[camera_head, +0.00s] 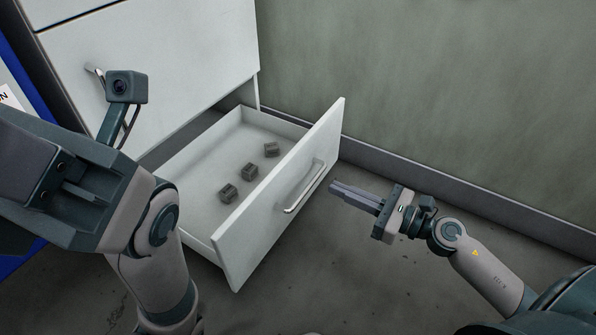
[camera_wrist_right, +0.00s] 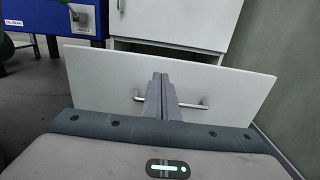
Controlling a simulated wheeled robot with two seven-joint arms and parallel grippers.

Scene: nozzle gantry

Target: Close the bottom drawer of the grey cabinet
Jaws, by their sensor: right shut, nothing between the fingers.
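The grey cabinet (camera_head: 150,50) stands at the upper left of the head view. Its bottom drawer (camera_head: 285,200) is pulled far out, with a silver bar handle (camera_head: 305,187) on its front. Several small grey blocks (camera_head: 249,172) lie inside. My right gripper (camera_head: 334,187) is shut and empty, in front of the drawer and pointing at its front. In the right wrist view, the shut fingers (camera_wrist_right: 160,78) overlap the handle (camera_wrist_right: 190,104); I cannot tell whether they touch the drawer front (camera_wrist_right: 100,75). My left arm is at the left of the head view; its fingertips are not visible.
A green-grey wall (camera_head: 430,80) with a dark baseboard (camera_head: 440,180) runs behind and to the right of the drawer. A blue object (camera_wrist_right: 60,17) stands left of the cabinet in the wrist view. The concrete floor (camera_head: 340,280) in front of the drawer is clear.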

